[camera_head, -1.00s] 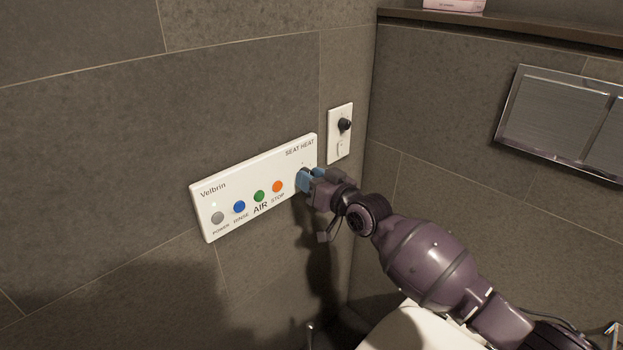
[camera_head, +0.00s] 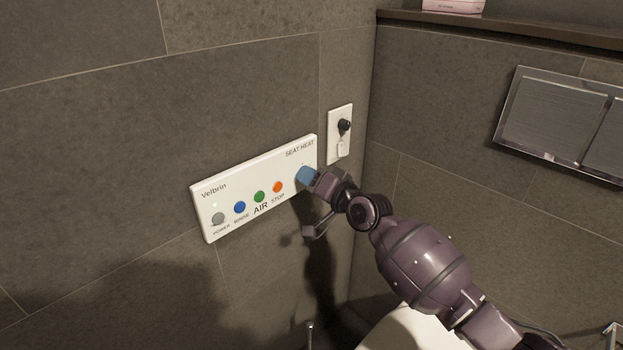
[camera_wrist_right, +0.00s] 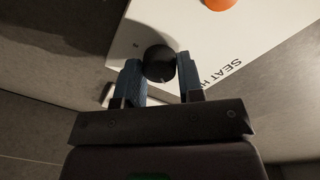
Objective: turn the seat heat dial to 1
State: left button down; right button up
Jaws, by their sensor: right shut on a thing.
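A white control panel (camera_head: 240,200) marked Velbrin is on the left wall, with grey, blue, green and orange buttons in a row. The words SEAT HEAT are at its upper right end. My right gripper (camera_head: 305,176) is at that end and covers the dial in the head view. In the right wrist view the black round seat heat dial (camera_wrist_right: 159,63) sits between the two blue fingers of my right gripper (camera_wrist_right: 161,75), which is shut on it. The dial's setting cannot be read. My left gripper is not in view.
A white wall plate (camera_head: 339,146) with a black knob (camera_head: 344,126) is just right of the panel, close to my gripper. A metal flush plate (camera_head: 555,120) is on the right wall below a dark shelf (camera_head: 510,27). A white toilet (camera_head: 425,330) is below my arm.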

jog(key=m, duration=0.4)
jog(key=shift+m, duration=0.3)
dwell(0.3)
jog(key=shift+f, duration=0.1)
jog(key=o, duration=0.9)
